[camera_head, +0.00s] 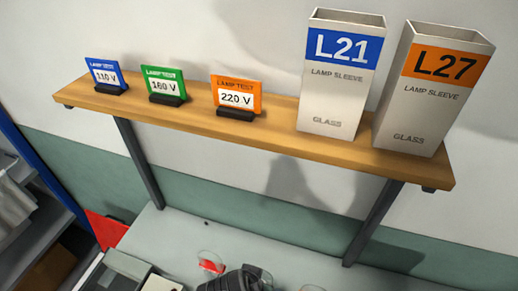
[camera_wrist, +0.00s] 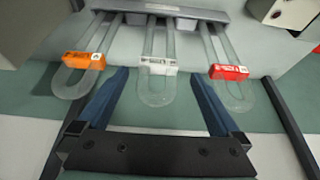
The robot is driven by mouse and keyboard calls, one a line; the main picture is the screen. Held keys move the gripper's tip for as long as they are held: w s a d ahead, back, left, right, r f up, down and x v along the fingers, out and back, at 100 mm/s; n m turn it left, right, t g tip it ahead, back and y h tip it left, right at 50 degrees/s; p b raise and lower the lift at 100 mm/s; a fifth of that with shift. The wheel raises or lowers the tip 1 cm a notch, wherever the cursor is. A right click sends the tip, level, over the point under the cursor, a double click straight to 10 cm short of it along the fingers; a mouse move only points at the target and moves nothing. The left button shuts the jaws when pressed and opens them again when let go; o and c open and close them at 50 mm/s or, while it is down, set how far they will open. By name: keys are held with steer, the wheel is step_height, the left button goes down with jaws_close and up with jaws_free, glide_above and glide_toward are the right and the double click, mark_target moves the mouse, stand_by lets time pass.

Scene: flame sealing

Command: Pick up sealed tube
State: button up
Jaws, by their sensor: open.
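Three clear U-shaped glass tubes show side by side in the wrist view, one with an orange tag (camera_wrist: 84,61), a middle one with a white tag (camera_wrist: 158,65) and one with a red tag (camera_wrist: 229,72). Their straight ends run to a grey holder (camera_wrist: 180,10). I cannot tell which tube is sealed. My gripper (camera_wrist: 158,74) is open, its blue fingers to either side of the middle tube in the picture; whether they are level with it is unclear. In the head view, the red-tagged tube (camera_head: 211,264) shows beside my dark wrist, which hides much of the holder.
A wooden shelf (camera_head: 200,118) on dark brackets hangs above the grey bench (camera_head: 180,235). It bears three voltage cards and two lamp sleeve boxes, L21 (camera_head: 335,85) and L27 (camera_head: 425,100). Grey boxes (camera_head: 125,268) stand at the bench's left. A beige box (camera_wrist: 290,12) is at upper right in the wrist view.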

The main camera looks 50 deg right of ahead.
steer(key=shift+p+x, duration=1)
steer(key=shift+x, duration=2.6)
steer(key=shift+d+r, duration=0.1)
steer(key=c, duration=1.4)
